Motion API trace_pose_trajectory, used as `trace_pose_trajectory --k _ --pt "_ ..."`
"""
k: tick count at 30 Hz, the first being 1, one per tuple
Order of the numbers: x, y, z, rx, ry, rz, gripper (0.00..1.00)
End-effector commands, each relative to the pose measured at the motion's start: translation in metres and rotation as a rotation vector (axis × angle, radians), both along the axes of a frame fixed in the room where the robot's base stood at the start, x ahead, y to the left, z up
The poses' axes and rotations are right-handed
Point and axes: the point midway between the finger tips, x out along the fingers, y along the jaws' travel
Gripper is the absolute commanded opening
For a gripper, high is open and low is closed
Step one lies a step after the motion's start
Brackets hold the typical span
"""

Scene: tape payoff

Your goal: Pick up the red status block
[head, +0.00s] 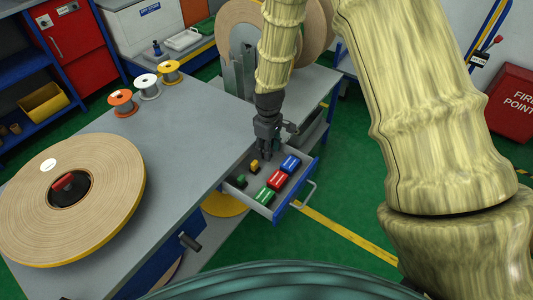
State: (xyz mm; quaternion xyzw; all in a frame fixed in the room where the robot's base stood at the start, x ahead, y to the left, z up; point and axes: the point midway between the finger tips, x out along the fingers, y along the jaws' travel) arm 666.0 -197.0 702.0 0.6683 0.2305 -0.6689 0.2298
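The red status block (278,180) lies in an open grey drawer (306,178), between a blue block (291,164) and a green block (265,196). My gripper (266,156) points down over the back of the drawer, above and to the left of the red block in the picture. It appears apart from the blocks, and nothing shows held in it. Its fingers are small and dark, so their opening is unclear. The red block's top is in plain view.
A small yellow piece (254,167) and a small dark green piece (241,181) lie at the drawer's left. The drawer's walls surround the blocks. A large tape reel (110,190) and several small spools (147,87) rest on the grey bench (185,165).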

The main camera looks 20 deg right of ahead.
Motion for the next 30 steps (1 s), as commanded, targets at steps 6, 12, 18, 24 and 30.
trace_pose_trajectory --k 6,12,18,24,30 --pt "0.001 0.000 -0.021 -0.001 -0.001 -0.001 0.38" --pt "0.001 -0.001 -0.024 -0.001 -0.002 -0.001 0.38" --pt "0.001 -0.001 -0.024 -0.001 -0.002 -0.001 0.23" --pt "0.001 -0.001 -0.024 -0.001 -0.002 -0.001 0.03" --pt "0.001 0.000 -0.023 -0.001 -0.002 -0.001 0.03"
